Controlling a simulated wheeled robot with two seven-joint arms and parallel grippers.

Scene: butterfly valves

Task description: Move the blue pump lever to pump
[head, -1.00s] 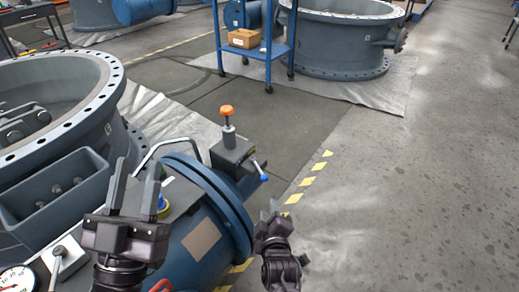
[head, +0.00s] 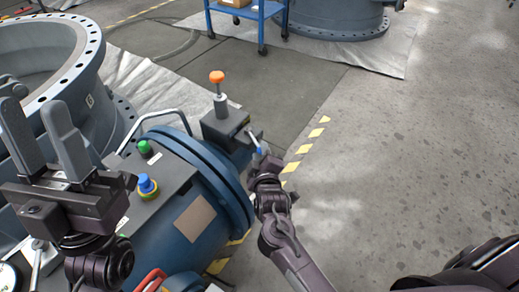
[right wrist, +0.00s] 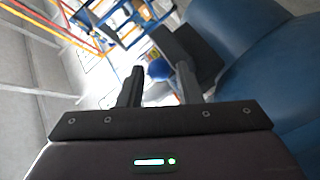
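The blue pump lever (head: 258,150) has a blue knob on a thin metal rod. It sticks out from a dark block (head: 224,124) on the end of the blue pump body (head: 182,240). My right gripper (head: 264,163) is at the knob and partly covers it in the head view. In the right wrist view, the blue knob (right wrist: 158,70) shows in the gap between the fingers of my right gripper (right wrist: 160,82), which are apart. I cannot tell how deep between them it sits. My left gripper (head: 40,125) is open and empty at the far left.
An orange knob (head: 217,77) stands on the dark block. Green (head: 143,147) and blue (head: 148,184) buttons are on the pump's top. A large flanged valve body (head: 90,95) is at left. A blue cart (head: 252,8) stands behind. The floor at right is clear.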

